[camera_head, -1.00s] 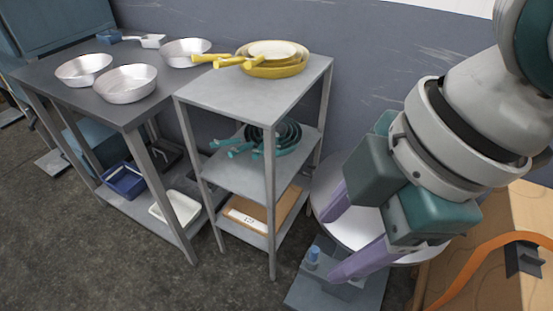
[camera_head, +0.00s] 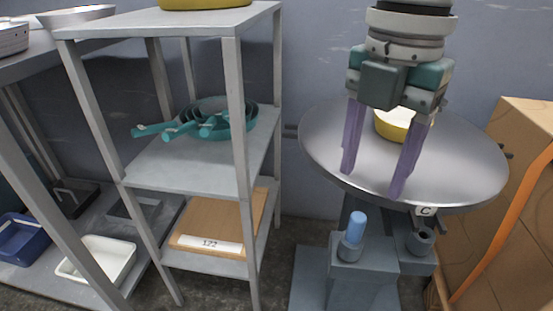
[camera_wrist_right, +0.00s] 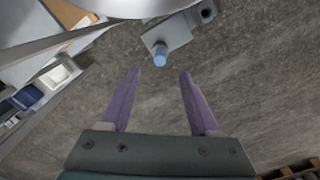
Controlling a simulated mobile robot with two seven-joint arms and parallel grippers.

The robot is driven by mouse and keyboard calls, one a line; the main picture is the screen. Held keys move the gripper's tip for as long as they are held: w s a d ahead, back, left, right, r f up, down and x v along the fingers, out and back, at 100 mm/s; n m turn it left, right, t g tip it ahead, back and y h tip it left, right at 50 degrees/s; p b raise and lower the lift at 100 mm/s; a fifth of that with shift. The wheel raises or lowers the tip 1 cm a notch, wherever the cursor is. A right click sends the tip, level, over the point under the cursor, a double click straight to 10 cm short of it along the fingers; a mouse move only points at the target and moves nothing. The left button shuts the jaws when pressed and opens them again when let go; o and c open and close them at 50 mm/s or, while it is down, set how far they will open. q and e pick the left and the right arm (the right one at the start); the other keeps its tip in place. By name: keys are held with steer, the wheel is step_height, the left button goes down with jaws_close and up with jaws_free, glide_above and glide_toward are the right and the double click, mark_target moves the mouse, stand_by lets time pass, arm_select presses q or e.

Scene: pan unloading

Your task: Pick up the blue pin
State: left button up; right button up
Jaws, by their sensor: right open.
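The blue pin (camera_head: 357,227) stands upright in a grey socket (camera_head: 349,251) on the stand below the round metal table. In the right wrist view the blue pin (camera_wrist_right: 160,58) shows ahead of the fingertips, a little left of the middle of the gap. My right gripper (camera_head: 371,184) is open and empty, its purple fingers pointing down in front of the round table. It is above the pin and apart from it. The right gripper also shows in the right wrist view (camera_wrist_right: 159,72). My left gripper is not in view.
The round metal table (camera_head: 330,150) bears a yellow pan (camera_head: 392,128) and stands behind the fingers. A second, empty socket (camera_head: 420,240) is right of the pin. A grey shelf (camera_head: 190,165) with teal pans (camera_head: 238,120) is at left; cardboard boxes (camera_head: 520,200) are at right.

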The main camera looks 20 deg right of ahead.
mark_target(359, 216)
step_height(359, 216, down, 4)
steer(key=shift+s+b, duration=0.1)
steer(key=shift+b, duration=0.55)
step_height(359, 216, down, 4)
steer(key=shift+a+f+b, duration=0.1)
steer(key=shift+f+b, duration=0.1)
steer(key=shift+b, duration=0.9)
steer(key=shift+f, duration=0.4)
steer(key=shift+c, duration=0.3)
steer(key=shift+r, duration=0.1)
jaws_close()
